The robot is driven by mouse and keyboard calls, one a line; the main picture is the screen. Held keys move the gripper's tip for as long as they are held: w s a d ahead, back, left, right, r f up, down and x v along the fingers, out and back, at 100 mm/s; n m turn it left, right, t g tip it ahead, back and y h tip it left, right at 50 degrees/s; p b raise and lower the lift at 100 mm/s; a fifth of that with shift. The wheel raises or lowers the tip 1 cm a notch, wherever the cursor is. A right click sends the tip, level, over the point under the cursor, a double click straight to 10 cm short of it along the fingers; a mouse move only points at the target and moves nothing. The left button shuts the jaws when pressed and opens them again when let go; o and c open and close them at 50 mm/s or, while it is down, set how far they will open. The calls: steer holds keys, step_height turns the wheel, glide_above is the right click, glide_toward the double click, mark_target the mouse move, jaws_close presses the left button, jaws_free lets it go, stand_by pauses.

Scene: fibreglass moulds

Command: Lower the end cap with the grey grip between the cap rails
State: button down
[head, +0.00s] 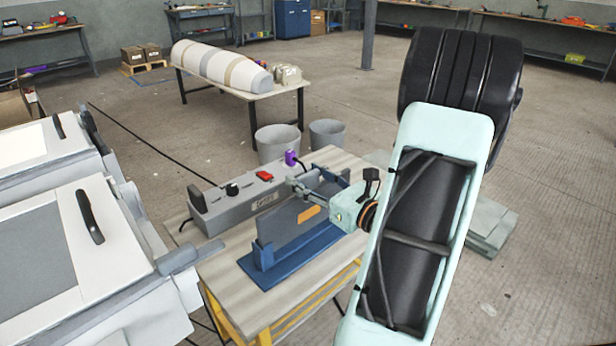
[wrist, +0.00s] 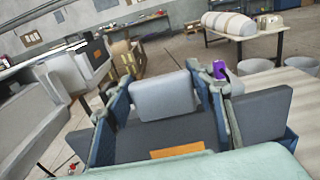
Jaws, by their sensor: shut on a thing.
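The end cap is a dark grey slab (head: 284,229) with an orange label. It stands roughly upright over a blue stand on the wooden-topped table. The blue cap rails (head: 263,254) rise at the ends of the stand, and the slab appears to lie between them. My gripper (head: 312,190) reaches in from the right at the slab's top and is shut on the grey grip. In the wrist view the pale grey grip (wrist: 164,96) sits between my fingers, with the slab (wrist: 150,138) below it. The slab's lower edge is partly hidden, so I cannot tell whether it touches the base.
A grey control box (head: 245,199) with a red switch and a purple item (head: 290,158) lies close behind the stand. White machines (head: 70,250) stand at the left. Two grey bins (head: 278,142) are behind the table.

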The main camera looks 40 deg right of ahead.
steer(key=shift+f+b, duration=0.65)
steer(key=shift+f, duration=0.25)
steer(key=c, duration=0.8)
jaws_free()
steer(key=s, duration=0.8)
steer(key=s+d, duration=0.1)
steer(key=s, duration=0.3)
